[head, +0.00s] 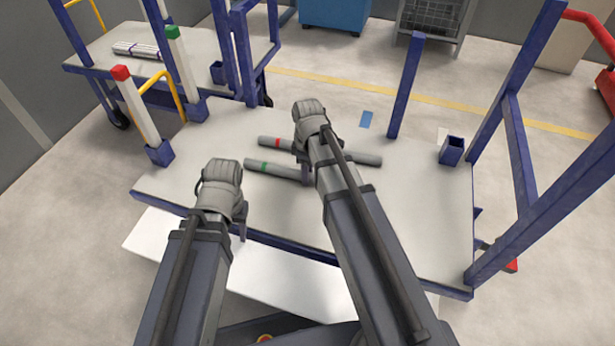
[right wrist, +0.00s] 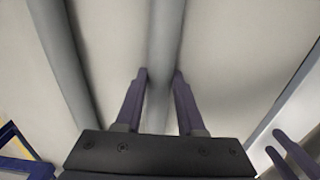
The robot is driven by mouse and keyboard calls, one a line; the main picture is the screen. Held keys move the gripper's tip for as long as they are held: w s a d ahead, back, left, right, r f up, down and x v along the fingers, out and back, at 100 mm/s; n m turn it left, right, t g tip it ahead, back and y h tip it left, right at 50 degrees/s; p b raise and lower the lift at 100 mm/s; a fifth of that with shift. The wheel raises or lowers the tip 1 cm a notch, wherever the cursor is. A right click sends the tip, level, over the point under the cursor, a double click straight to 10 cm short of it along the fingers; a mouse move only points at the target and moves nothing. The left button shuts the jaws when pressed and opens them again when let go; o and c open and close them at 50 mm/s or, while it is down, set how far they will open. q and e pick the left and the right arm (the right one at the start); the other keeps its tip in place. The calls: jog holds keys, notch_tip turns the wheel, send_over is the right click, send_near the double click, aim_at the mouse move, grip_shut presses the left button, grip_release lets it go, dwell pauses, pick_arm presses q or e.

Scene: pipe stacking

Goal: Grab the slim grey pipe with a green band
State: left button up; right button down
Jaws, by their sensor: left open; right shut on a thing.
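The slim grey pipe with a green band (head: 265,167) lies on the near part of the table, and its right part is hidden behind my right arm. My right gripper (head: 307,174) is shut on this pipe, right of the green band. In the right wrist view a grey pipe (right wrist: 165,45) runs between its two fingers (right wrist: 160,78); no band shows there. My left gripper (head: 240,224) is open and empty near the table's front edge, left of the pipe and apart from it.
A grey pipe with a red band (head: 277,143) lies just behind. A white post with a red top (head: 137,105) and one with a green top (head: 183,65) stand at the left in blue sockets. An empty blue socket (head: 452,151) stands at the right, beside blue frame bars (head: 405,88).

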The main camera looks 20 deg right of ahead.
pick_arm(q)
jog(key=shift+r, duration=0.1)
pick_arm(e)
jog(key=shift+r, duration=0.15)
pick_arm(q)
notch_tip(320, 180, up, 10)
jog(key=p, duration=1)
pick_arm(e)
notch_tip(320, 180, up, 10)
